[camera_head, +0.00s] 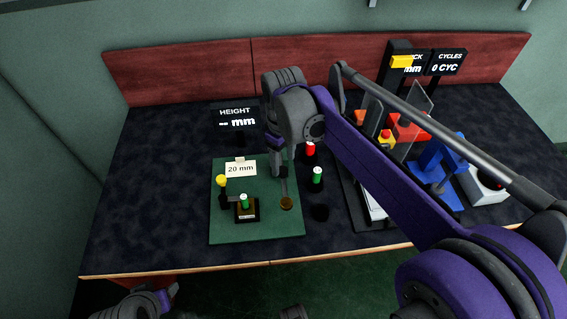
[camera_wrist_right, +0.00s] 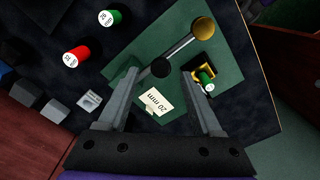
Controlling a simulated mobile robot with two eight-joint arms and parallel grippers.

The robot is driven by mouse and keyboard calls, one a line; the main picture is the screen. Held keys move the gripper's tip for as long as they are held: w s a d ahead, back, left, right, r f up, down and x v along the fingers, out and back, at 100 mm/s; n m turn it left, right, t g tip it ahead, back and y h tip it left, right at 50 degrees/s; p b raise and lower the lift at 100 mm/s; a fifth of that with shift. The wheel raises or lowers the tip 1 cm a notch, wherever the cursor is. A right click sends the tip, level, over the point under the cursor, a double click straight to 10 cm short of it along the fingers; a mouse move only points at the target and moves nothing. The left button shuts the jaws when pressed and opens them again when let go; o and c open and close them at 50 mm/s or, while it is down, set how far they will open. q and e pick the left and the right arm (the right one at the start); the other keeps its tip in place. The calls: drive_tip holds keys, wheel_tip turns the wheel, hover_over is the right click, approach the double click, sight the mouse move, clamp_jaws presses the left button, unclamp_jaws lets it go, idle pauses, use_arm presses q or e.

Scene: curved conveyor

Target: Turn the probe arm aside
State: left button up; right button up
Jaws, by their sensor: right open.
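The probe arm is a thin rod with a brass knob (camera_head: 286,203) at its end, over the green mat. In the right wrist view the rod runs from a black round cap (camera_wrist_right: 160,67) to the brass knob (camera_wrist_right: 203,28). My right gripper (camera_head: 281,173) points down above the mat's right part and hides the rod's far end in the head view. In the wrist view its fingers (camera_wrist_right: 165,88) are apart; the black cap appears between them, with contact not visible. A green cylinder (camera_head: 244,201) stands in a small dark block (camera_head: 247,213). Part of my left arm shows at bottom left; its fingertips are unclear.
On the mat (camera_head: 225,235) stand a 20 mm card (camera_head: 241,169) and a yellow-topped post (camera_head: 221,181). Red (camera_head: 310,149) and green (camera_head: 317,175) cylinders stand right of the mat. Several machines fill the right side; the table's left is clear.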

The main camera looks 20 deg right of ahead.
sight(285, 172)
wheel_tip(285, 172, up, 8)
drive_tip(key=shift+p, duration=0.4)
drive_tip(key=s+f+m+t+p, duration=0.2)
drive_tip(key=s+f+m, duration=0.1)
drive_tip(key=s, duration=0.5)
drive_tip(key=s+f+m+t+p, duration=0.3)
drive_tip(key=s+f, duration=0.3)
drive_tip(key=s, duration=0.2)
drive_tip(key=shift+a+p, duration=0.3)
drive_tip(key=shift+a, duration=0.1)
